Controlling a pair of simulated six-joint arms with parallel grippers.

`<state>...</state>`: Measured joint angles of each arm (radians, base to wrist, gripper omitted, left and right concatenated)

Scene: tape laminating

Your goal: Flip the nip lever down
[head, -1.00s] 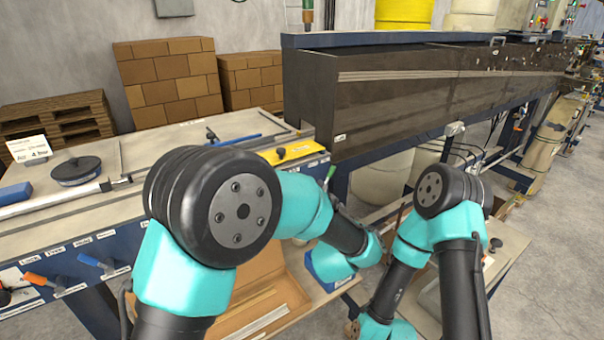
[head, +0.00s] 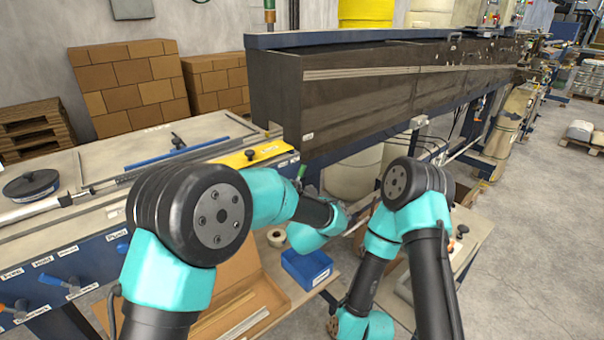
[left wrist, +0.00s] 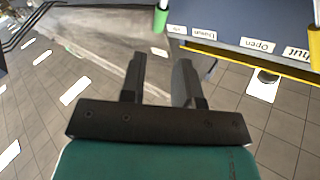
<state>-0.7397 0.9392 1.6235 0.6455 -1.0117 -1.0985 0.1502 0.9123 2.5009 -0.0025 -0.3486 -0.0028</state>
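The green handle also shows in the head view (head: 301,172), pointing up at the table's end. I cannot tell for certain that it is the nip lever. My left gripper (left wrist: 157,68) is open and empty, its fingers below and apart from the green handle in that picture. In the head view, my left wrist hides most of that gripper. My right arm reaches down at the bottom centre; its gripper does not show.
A yellow plate (head: 252,155) lies on the table end. A yellow handle (left wrist: 314,45) is at the panel's right, near "Open" and "Shut" labels. A blue bin (head: 307,268), tape roll (head: 277,238) and open carton (head: 240,290) sit below. The long dark machine (head: 390,95) stands behind.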

